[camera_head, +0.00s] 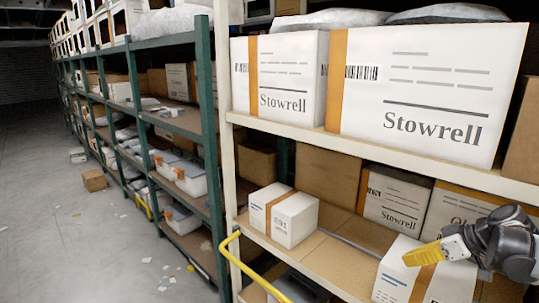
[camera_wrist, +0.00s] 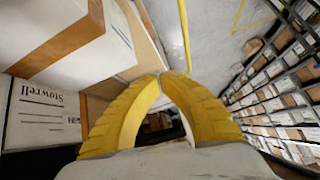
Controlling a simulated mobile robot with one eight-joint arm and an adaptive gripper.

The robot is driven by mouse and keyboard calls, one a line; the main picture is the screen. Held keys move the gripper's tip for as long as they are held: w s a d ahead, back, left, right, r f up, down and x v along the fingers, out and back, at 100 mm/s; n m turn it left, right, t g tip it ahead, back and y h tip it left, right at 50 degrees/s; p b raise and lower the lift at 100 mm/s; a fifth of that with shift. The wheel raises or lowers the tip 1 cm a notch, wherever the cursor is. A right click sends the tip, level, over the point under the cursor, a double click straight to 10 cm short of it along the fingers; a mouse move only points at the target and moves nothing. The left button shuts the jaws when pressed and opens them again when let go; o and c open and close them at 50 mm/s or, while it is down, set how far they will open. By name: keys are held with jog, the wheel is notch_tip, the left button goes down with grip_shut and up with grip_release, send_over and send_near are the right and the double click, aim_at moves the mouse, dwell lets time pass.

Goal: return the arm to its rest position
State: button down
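My gripper (camera_head: 408,257) is at the lower right of the head view, its yellow fingers pointing left. It is in front of the shelf, over or beside a white box with an orange band (camera_head: 440,285), which it partly hides. I cannot tell whether they touch. In the wrist view the two yellow fingers (camera_wrist: 161,78) curve together and their tips meet or nearly meet. No thing shows between them. My dark arm end is seen behind the fingers.
Large Stowrell boxes (camera_head: 420,85) stand on the upper shelf (camera_head: 400,160). A small white box (camera_head: 284,215) sits on the lower shelf. A cream rack post (camera_head: 228,150) and yellow rail (camera_head: 232,262) edge the shelf. The aisle floor (camera_head: 50,220) at left is largely open, with a few boxes and scraps.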

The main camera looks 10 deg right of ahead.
jog(key=s+a+r+m+h, duration=0.1)
jog(key=s+a+h, duration=0.1)
jog(key=s+a, duration=0.3)
jog(key=s+a+r+m+h, duration=0.1)
jog(key=s+a, duration=0.5)
jog(key=a, duration=0.6)
jog(key=s+a+m+h, duration=0.2)
jog(key=s+a, duration=0.3)
jog(key=a, duration=0.4)
jog(key=shift+s+a+r+m+h, duration=0.3)
jog(key=shift+r+m, duration=0.1)
jog(key=shift+m, duration=0.2)
